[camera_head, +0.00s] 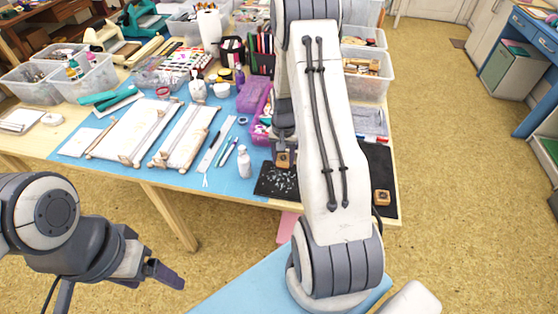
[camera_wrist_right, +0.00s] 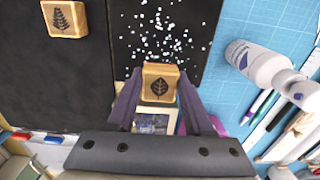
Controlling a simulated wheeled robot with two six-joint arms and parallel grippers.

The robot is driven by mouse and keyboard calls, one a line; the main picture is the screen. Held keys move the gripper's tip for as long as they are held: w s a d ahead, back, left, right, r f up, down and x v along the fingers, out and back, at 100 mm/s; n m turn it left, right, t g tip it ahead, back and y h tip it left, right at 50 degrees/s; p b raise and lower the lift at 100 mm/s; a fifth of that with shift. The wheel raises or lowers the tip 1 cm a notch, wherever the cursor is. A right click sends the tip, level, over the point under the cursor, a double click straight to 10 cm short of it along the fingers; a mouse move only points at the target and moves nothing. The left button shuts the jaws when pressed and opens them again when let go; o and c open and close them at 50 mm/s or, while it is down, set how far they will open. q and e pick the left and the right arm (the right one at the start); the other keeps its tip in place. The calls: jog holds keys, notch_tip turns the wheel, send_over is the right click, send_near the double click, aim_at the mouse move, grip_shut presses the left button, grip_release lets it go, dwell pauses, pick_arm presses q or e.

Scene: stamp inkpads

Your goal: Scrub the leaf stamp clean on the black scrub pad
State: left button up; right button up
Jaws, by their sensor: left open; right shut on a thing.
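The leaf stamp (camera_wrist_right: 160,82) is a small wooden block with a dark leaf on its visible face. My right gripper (camera_wrist_right: 160,97) is shut on it, and the stamp also shows in the head view (camera_head: 283,161). The black scrub pad (camera_head: 274,184) is speckled white and lies at the table's front edge; it also shows in the wrist view (camera_wrist_right: 150,38). The held stamp is at the pad's edge; I cannot tell whether they touch. My left gripper (camera_head: 166,275) is open and empty, low at the left, off the table.
A second wooden stamp (camera_head: 382,197) with a tree mark (camera_wrist_right: 64,18) lies on a plain black mat (camera_head: 378,162) at the right. A white bottle (camera_head: 244,162) stands close left of the pad. Pens, tools and bins crowd the table behind.

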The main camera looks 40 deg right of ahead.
aim_at(283, 159)
jog(key=shift+r+p, duration=1.7)
jog(key=shift+r, duration=0.7)
